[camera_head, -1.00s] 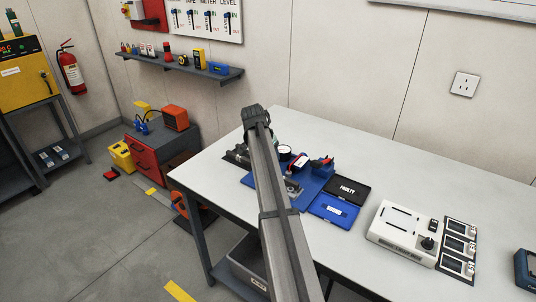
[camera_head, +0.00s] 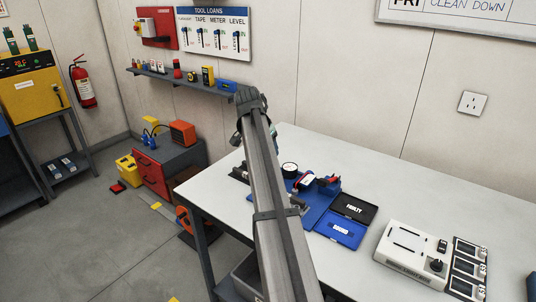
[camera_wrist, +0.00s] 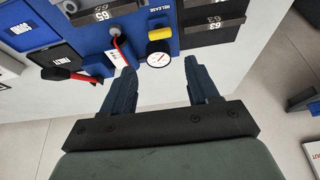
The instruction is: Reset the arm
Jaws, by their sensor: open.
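My arm reaches up across the middle of the head view, over the table's left part. In the wrist view my gripper (camera_wrist: 158,88) is open, with its two dark fingers apart and nothing between them. Beyond the fingertips is a blue fixture (camera_wrist: 185,14) with a pressure gauge (camera_wrist: 160,52), a yellow part and a red lead. In the head view the fixture (camera_head: 322,200) sits on the white table (camera_head: 420,190), partly hidden by my arm. The gripper's fingers cannot be made out in the head view.
A black FAULTY tray (camera_head: 353,206) and a blue tray (camera_head: 340,232) lie beside the fixture. A white tester (camera_head: 412,250) stands to the right. A wall shelf (camera_head: 180,80) is at the back left. The table's back right is clear.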

